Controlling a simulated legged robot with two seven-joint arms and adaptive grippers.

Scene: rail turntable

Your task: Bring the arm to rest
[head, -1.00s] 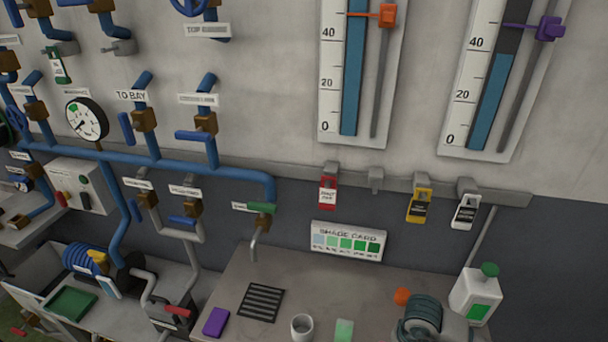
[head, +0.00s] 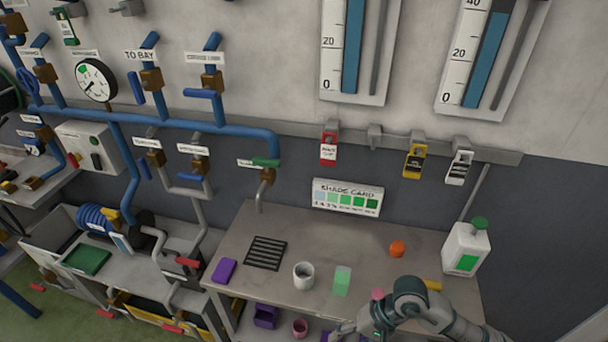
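My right arm (head: 430,308) comes in from the lower right and bends over the front right part of the workbench (head: 345,240). Its far end, where my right gripper (head: 345,330) seems to be, is cut by the bottom edge, so its fingers cannot be made out. I see nothing held. My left arm and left gripper are not in view.
On the bench are a black grille (head: 265,253), a purple block (head: 224,271), a grey cup (head: 304,276), a green-tinted glass (head: 342,281), an orange ball (head: 397,249) and a white jug (head: 465,248). Blue pipes (head: 190,126) and gauges line the wall.

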